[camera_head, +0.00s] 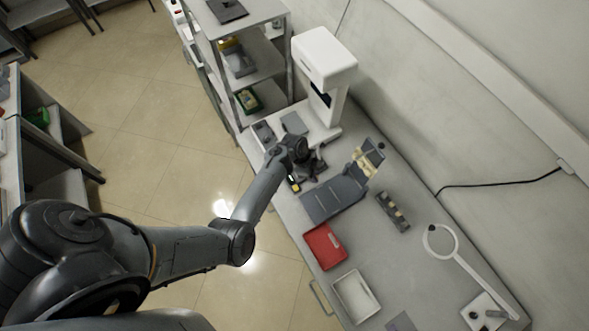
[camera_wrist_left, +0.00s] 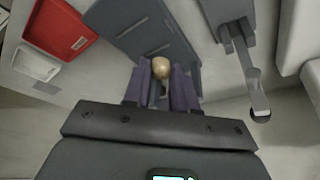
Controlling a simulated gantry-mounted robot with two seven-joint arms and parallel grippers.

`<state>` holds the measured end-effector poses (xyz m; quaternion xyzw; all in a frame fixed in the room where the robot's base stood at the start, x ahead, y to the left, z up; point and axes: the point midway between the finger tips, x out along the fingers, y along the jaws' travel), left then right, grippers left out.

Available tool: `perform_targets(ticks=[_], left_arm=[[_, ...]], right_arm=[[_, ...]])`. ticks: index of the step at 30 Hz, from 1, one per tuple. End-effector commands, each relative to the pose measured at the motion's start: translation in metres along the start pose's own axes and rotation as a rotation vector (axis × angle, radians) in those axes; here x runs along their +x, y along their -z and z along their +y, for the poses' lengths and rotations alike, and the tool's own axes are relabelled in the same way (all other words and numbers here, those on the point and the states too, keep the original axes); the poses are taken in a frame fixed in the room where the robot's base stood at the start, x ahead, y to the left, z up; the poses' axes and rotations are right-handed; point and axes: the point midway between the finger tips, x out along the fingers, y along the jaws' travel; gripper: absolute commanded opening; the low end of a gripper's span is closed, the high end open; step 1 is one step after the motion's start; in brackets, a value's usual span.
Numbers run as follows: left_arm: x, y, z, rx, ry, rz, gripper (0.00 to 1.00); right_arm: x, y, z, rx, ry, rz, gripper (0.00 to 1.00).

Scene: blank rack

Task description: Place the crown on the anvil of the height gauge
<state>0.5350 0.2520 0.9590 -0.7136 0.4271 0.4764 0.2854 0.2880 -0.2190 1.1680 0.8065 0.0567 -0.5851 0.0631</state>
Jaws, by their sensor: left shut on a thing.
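My left gripper (camera_head: 303,172) is over the far part of the bench in the head view. In the left wrist view, its two fingers (camera_wrist_left: 162,88) are shut on a small, rounded tan crown (camera_wrist_left: 161,68) at their tips. The crown cannot be made out in the head view. A grey device with a jointed, slim part (camera_wrist_left: 246,60) stands right of the fingers in the wrist view and looks like the height gauge. It is apart from the crown. I cannot clearly make out its anvil. My right gripper is not in view.
The grey sloped blank rack (camera_head: 335,198) is close beside the gripper. A red tray (camera_head: 325,246) and white tray (camera_head: 356,296) lie nearer. A white machine (camera_head: 322,60) stands at the back, with a small dark block (camera_head: 393,210) and ring magnifier (camera_head: 440,241) along the wall side.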

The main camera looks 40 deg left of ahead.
Motion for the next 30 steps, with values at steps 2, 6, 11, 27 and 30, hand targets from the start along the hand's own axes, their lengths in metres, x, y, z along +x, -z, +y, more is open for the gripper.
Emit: perform_targets(ticks=[2,6,11,27,30], left_arm=[[0.013,-0.020,-0.011,-0.002,0.003,0.000,0.00],[0.020,-0.046,-0.026,-0.001,0.004,0.001,0.00],[0.024,-0.070,-0.040,0.001,0.002,0.001,0.00],[0.033,-0.093,-0.051,0.001,0.000,0.001,0.00],[0.043,-0.097,-0.051,0.002,0.001,0.001,0.00]], right_arm=[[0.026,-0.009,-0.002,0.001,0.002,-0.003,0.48],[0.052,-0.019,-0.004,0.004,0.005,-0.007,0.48],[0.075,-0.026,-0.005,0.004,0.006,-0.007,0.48],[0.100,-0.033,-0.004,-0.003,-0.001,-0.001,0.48],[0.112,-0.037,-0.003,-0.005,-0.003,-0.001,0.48]])
